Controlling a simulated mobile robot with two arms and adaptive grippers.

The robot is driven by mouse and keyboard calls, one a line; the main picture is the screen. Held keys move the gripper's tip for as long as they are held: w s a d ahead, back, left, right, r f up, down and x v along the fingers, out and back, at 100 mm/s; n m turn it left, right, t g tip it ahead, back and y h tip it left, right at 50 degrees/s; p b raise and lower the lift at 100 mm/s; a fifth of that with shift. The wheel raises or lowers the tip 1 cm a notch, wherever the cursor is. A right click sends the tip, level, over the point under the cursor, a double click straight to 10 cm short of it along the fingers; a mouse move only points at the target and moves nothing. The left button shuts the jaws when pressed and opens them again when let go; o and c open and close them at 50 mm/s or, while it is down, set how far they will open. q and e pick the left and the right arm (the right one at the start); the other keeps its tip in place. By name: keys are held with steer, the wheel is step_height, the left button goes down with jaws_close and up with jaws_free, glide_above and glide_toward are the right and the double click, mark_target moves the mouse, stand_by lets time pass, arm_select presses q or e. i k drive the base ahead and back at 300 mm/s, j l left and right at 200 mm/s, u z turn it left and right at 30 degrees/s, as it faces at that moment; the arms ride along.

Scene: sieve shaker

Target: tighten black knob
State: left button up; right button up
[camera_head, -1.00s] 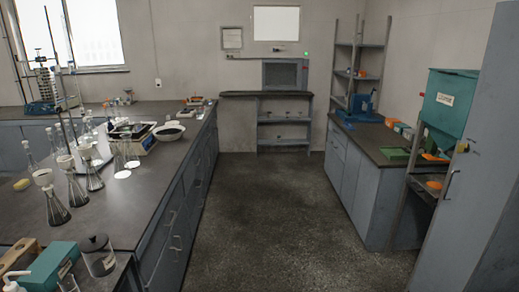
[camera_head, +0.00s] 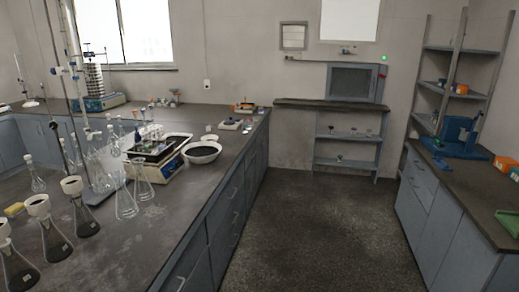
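A sieve shaker stands on the far end of the left bench, with a stack of grey sieves (camera_head: 93,79) on a blue base (camera_head: 100,102). Thin upright rods rise beside the stack and a bar crosses above it. The black knob is too small to make out at this distance. Neither of my grippers is in view.
The dark floor (camera_head: 305,220) between the benches is clear. A blue device (camera_head: 457,136) stands on the right bench.

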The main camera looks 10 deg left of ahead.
mark_target(53, 125)
steer(key=i+l+u, duration=0.1)
steer(key=i, duration=1.75)
steer(key=i+u, duration=0.45)
steer(key=i+l+u, duration=0.1)
steer(key=i+u, duration=0.35)
steer(key=i+l+u, duration=0.25)
steer(key=u, duration=0.25)
steer(key=i+l, duration=0.05)
steer(key=i, duration=0.05)
